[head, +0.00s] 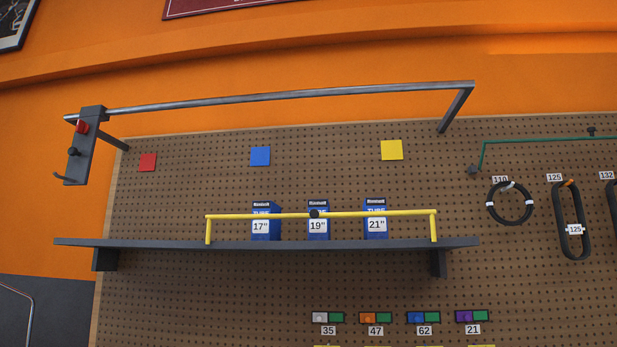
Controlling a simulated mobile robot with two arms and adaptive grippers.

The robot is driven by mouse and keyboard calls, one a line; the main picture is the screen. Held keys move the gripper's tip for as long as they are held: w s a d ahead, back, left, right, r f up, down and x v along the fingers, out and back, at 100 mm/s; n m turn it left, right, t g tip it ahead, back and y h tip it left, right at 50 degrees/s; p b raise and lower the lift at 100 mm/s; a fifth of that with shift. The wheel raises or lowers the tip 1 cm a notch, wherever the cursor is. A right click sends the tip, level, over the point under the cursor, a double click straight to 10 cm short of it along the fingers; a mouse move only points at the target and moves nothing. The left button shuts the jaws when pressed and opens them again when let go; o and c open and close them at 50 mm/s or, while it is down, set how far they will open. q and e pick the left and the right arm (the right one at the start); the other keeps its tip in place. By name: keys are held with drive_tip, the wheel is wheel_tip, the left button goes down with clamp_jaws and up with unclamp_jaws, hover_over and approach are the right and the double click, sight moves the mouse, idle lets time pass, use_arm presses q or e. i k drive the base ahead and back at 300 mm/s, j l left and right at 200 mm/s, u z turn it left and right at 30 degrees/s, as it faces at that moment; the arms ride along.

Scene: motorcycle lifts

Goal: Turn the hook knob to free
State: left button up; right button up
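A grey hook block (86,146) hangs at the left end of a metal rail (290,97) high on the pegboard. It has a red knob or button (82,127) near its top and a dark knob (73,152) lower down. A small hook (62,176) sticks out at its lower left. I cannot tell from this view which way either knob is turned. Neither of my grippers is in view.
A grey shelf (160,243) with a yellow guard bar (260,216) holds blue tube boxes (318,229) below the rail. Red, blue and yellow squares mark the pegboard (200,190). Belts and loops (509,204) hang at right. The space around the hook block looks clear.

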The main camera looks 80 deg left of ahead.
sight(82, 127)
drive_tip(key=u, duration=4.05)
drive_tip(key=i+j+z, duration=0.2)
drive_tip(key=j+z, duration=0.15)
drive_tip(key=i+j+z, duration=0.1)
drive_tip(key=j+z, duration=0.2)
drive_tip(key=i+j+z, duration=0.1)
drive_tip(key=j+z, duration=0.25)
drive_tip(key=j, duration=0.15)
drive_tip(key=i+j+z, duration=0.15)
drive_tip(key=j, duration=1.1)
drive_tip(key=j+z, duration=0.1)
drive_tip(key=j, duration=1.15)
drive_tip(key=i, duration=0.05)
